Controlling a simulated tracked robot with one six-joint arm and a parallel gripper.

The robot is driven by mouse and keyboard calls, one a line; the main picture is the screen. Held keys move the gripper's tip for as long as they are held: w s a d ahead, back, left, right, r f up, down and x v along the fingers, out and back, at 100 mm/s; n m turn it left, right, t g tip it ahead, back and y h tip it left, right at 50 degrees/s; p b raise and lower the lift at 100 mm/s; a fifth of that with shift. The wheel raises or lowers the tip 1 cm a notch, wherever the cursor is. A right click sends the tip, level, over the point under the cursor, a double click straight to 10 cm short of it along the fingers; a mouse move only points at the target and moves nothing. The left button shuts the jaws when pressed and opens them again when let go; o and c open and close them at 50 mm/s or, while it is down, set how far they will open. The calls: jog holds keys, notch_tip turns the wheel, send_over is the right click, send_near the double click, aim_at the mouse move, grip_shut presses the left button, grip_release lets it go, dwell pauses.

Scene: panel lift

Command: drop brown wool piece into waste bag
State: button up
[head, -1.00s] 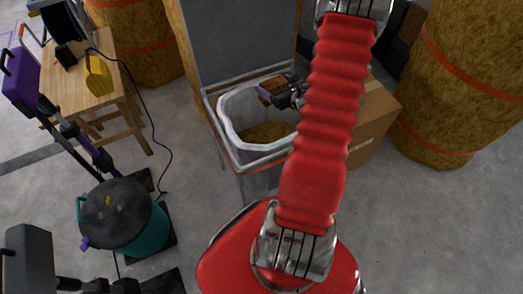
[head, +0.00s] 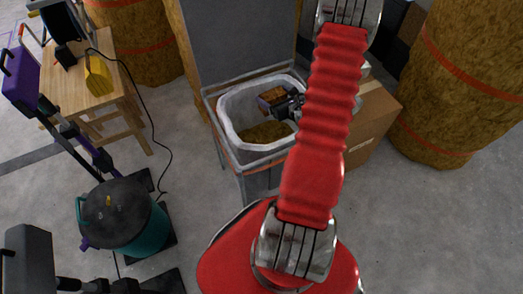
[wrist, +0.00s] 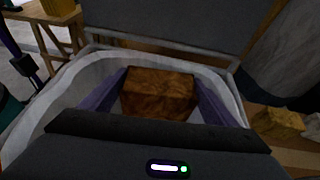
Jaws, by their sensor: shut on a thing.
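The brown wool piece (wrist: 158,93) is a small block held between the two purple fingers of my gripper (wrist: 155,100) in the wrist view. In the head view my gripper (head: 277,101) is shut on it, over the open waste bag. The white waste bag (head: 229,117) hangs in a grey metal frame, with brown material (head: 265,133) lying inside. In the wrist view the bag's pale rim (wrist: 85,72) curves around the held piece. How high the piece is above the contents is hard to tell.
A grey panel (head: 240,35) stands right behind the bag. A cardboard box (head: 372,122) is to its right. Large wool rolls (head: 455,85) stand at the right and back left. A wooden table (head: 75,75) and a teal bin (head: 142,225) are at the left.

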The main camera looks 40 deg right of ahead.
jog(key=o, duration=1)
jog(key=shift+s, duration=0.1)
jog(key=v, duration=1.3)
jog(key=shift+s+a+r, duration=0.1)
jog(key=shift+s+a, duration=0.05)
jog(key=shift+s, duration=0.15)
